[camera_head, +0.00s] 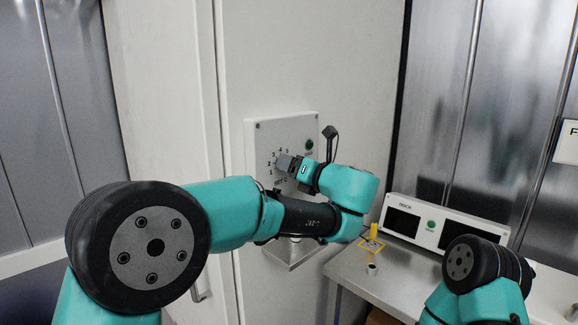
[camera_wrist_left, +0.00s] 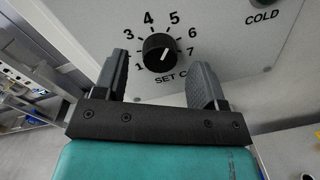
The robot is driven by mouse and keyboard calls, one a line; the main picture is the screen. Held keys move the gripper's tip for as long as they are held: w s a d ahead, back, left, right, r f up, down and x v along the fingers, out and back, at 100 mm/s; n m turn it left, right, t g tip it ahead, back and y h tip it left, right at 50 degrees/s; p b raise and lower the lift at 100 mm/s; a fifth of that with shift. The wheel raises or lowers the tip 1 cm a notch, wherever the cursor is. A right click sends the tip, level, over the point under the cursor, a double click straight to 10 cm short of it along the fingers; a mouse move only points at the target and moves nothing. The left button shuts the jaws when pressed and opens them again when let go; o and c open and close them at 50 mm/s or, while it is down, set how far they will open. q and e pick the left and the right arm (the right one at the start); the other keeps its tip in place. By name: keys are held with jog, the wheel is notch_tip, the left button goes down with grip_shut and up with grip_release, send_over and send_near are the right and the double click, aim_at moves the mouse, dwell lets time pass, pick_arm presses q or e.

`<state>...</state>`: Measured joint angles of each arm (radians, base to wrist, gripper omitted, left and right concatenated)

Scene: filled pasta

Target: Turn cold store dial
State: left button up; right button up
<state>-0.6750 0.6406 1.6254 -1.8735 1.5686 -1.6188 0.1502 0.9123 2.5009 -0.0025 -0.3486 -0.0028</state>
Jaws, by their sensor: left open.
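The cold store control panel (camera_head: 290,130) is a white plate on the white wall. In the left wrist view its round black dial (camera_wrist_left: 158,53) has a white pointer mark, surrounded by printed numbers. The mark points up and slightly right, roughly toward the 5. My left gripper (camera_head: 284,163) is at the panel. In the left wrist view its two grey fingers are open, one on each side of the dial, with visible gaps to it. In the head view the gripper hides the dial. My right arm shows at the lower right, but its gripper is out of view.
A green light (camera_head: 309,144) is on the panel's right side. A white box with dark windows (camera_head: 403,219) stands on the metal bench (camera_head: 345,270) at right. A yellow item (camera_head: 374,231) and a small cup (camera_head: 372,268) are on the bench. A tray-like ledge (camera_head: 291,256) is below the panel.

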pick_arm(q)
jog(key=shift+x, duration=1)
jog(key=c, duration=0.9)
